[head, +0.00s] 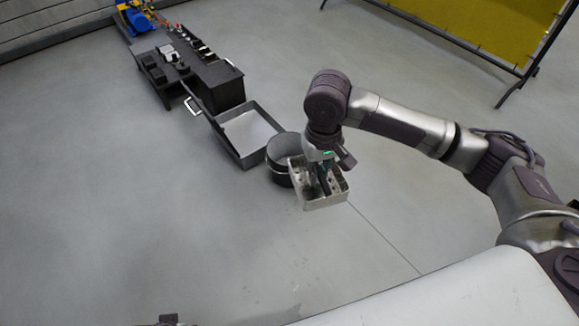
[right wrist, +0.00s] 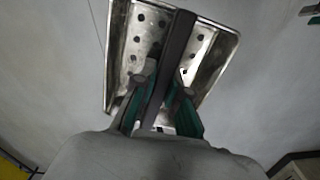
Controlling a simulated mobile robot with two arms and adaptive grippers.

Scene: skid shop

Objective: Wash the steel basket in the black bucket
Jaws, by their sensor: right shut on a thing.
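The steel basket (head: 323,200) is a shallow rectangular metal tray with holes in its floor and a dark bar handle across it. My right gripper (head: 319,168) is shut on this handle. In the right wrist view the fingers (right wrist: 160,95) close on the dark bar, with the perforated basket (right wrist: 205,50) beyond. The black bucket (head: 277,174) is round and stands on the floor just behind and left of the basket. The basket overlaps its near right side in the head view and looks outside it.
A black rectangular tub (head: 263,109) with a pale inside stands against the bucket's far left side. Beyond it is a low dark bench (head: 228,91) with small parts and a blue machine (head: 140,20). A yellow screen (head: 500,25) stands back right. Floor at left is clear.

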